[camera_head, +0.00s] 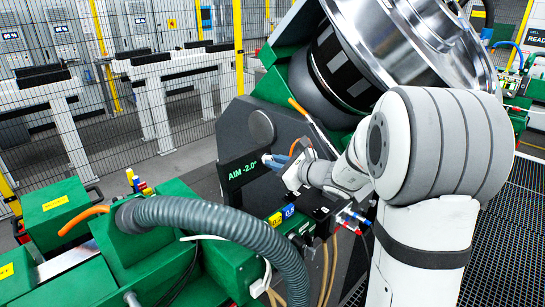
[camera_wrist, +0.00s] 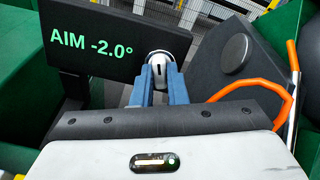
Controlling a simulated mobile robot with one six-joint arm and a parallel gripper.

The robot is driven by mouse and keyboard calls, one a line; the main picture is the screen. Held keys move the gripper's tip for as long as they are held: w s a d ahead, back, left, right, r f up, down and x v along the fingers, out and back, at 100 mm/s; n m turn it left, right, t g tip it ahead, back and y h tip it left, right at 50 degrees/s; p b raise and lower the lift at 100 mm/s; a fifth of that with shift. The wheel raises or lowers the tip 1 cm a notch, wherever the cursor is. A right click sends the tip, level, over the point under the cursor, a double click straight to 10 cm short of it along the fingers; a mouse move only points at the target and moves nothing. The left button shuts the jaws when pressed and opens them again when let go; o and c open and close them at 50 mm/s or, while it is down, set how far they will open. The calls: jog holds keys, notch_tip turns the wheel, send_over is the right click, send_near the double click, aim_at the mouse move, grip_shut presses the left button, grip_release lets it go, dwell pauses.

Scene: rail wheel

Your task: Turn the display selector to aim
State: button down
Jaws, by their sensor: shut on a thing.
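The display (camera_head: 243,170) is a dark panel with green text reading "AIM -2.0°". It also shows large at the upper left of the wrist view (camera_wrist: 95,45). The display selector (camera_wrist: 168,45) is a pale round knob at the panel's right end. My gripper (camera_wrist: 160,76) has blue fingers, one on each side of the selector's narrow light grip, and is shut on it. In the head view my gripper (camera_head: 274,161) reaches the right end of the display, and the selector is mostly hidden there by the fingers and wrist.
A dark plate with a round disc (camera_wrist: 235,53) stands right of the selector. An orange cable (camera_wrist: 285,85) loops beside it. A large shiny wheel (camera_head: 430,45) is above my arm. Green machine housings (camera_head: 140,250) and a thick grey hose (camera_head: 215,215) fill the front left.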

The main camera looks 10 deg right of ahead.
jog(key=shift+m, duration=0.7)
jog(key=shift+r+p, duration=0.15)
jog(key=shift+p, duration=0.2)
jog(key=m+p, duration=0.1)
jog(key=m, duration=0.1)
jog(key=shift+m+p, duration=0.4)
jog(key=c, duration=1.3)
grip_release()
jog(key=shift+w, duration=0.1)
jog(key=v, duration=0.7)
